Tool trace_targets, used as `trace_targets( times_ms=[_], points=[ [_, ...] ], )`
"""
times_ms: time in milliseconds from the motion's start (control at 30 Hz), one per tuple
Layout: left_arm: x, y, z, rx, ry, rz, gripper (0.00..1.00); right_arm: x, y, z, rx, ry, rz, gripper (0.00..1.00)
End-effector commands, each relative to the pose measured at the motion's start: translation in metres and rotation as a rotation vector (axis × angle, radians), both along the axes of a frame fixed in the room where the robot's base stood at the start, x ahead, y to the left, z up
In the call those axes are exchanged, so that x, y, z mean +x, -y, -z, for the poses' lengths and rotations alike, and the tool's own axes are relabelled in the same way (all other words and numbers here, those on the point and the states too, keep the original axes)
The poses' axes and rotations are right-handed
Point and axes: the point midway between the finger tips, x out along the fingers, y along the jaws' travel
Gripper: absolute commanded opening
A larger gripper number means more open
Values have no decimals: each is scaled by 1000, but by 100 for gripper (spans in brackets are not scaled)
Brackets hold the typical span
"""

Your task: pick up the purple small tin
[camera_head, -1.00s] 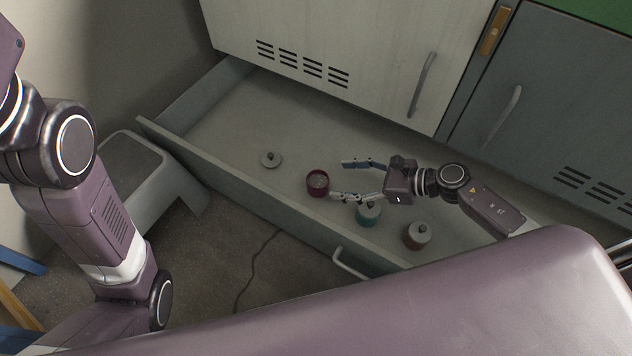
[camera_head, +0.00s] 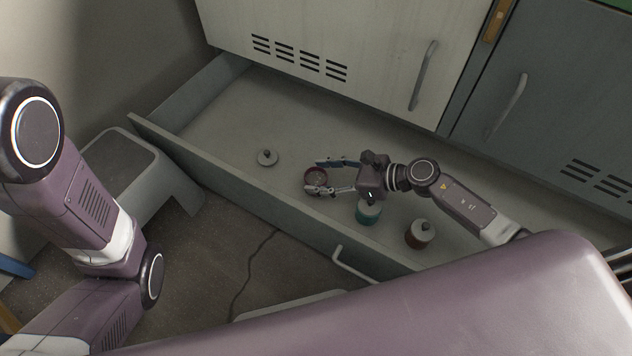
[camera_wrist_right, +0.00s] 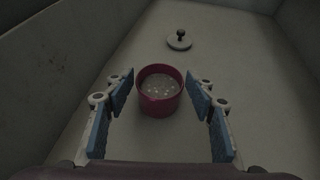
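The purple small tin (camera_head: 312,174) looks magenta-red and stands upright and open-topped in the open drawer. In the right wrist view the tin (camera_wrist_right: 158,104) shows pale bits inside. My right gripper (camera_head: 314,177) is open, with its fingers reaching to either side of the tin. In the right wrist view its blue-padded fingers (camera_wrist_right: 160,92) flank the tin, with a gap on each side. In the head view the fingers hide part of the tin. My left gripper is out of view; only the left arm shows.
A pale knobbed lid (camera_head: 267,157) lies left of the tin. A teal tin (camera_head: 368,213) and a brownish-red tin (camera_head: 420,235), both lidded, stand right of it, close to my right arm. The drawer's front wall (camera_head: 230,193) runs close by. The drawer's left end is clear.

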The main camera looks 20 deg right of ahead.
Motion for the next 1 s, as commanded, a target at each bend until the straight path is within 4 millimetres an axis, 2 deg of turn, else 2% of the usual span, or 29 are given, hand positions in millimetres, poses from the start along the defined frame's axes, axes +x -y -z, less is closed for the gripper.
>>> trace_targets(
  times_ms=[67,300,667,933,1000],
  points=[
    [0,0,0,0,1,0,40,0,0,0,0,0,0,39],
    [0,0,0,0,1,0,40,0,0,0,0,0,0,13],
    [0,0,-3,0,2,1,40,0,0,-5,0,2,0,12],
    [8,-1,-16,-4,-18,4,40,1,0,-35,0,4,0,12],
    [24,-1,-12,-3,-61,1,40,1,1,-45,-1,3,1,12]
  ],
)
